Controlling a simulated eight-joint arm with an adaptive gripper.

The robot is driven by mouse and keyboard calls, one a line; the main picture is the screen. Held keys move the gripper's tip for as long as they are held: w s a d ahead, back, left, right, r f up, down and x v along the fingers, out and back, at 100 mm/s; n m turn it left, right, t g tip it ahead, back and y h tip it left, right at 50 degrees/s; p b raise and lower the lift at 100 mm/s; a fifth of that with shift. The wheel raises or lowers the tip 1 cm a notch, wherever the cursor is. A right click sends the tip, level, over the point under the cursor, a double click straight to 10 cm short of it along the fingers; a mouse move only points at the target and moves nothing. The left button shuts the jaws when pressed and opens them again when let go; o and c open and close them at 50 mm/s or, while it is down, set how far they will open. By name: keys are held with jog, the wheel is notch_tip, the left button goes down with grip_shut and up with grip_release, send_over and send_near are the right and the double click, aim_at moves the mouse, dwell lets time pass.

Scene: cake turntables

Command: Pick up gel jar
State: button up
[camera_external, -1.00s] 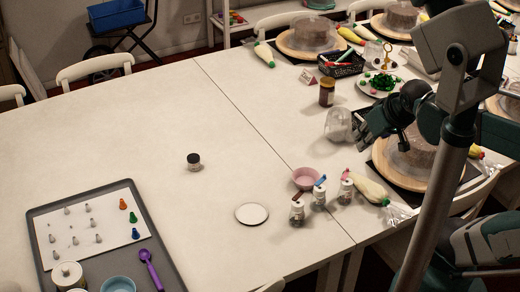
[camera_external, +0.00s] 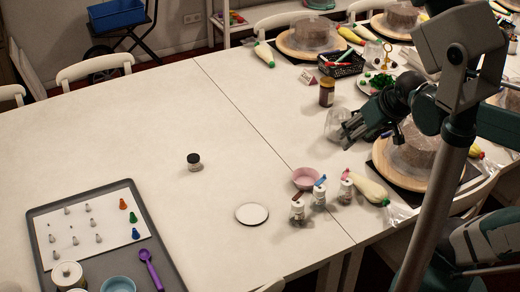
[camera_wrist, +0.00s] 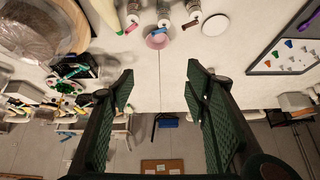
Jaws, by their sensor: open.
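A small jar with a black lid (camera_external: 194,162), likely the gel jar, stands upright and alone on the white table in the external view. A taller brown jar (camera_external: 327,92) stands farther back. My gripper (camera_external: 350,130) is over the right part of the table, well to the right of the small jar and in front of a clear container (camera_external: 338,124), which it partly hides. In the wrist view my gripper (camera_wrist: 160,88) is open, with nothing between its fingers.
A pink bowl (camera_external: 305,178), several small bottles (camera_external: 297,212) and a piping bag (camera_external: 369,190) lie below my gripper in the external view. A turntable (camera_external: 405,165) stands right. A grey tray (camera_external: 170,262) is front left. Table around the small jar is clear.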

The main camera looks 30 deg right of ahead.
jog(key=w+a+r+m+g, duration=0.1)
jog(key=w+a+r+m, duration=0.15)
jog(key=w, duration=0.55)
jog(key=m+g+p, duration=0.1)
jog(key=m+g, duration=0.5)
jog(key=m, duration=0.8)
send_over(193, 157)
jog(key=f, duration=3)
jog(key=shift+s+d, duration=0.1)
jog(key=shift+d, duration=0.1)
jog(key=shift+a+f, duration=0.25)
jog(key=shift+f, duration=0.25)
jog(key=shift+f, duration=1.3)
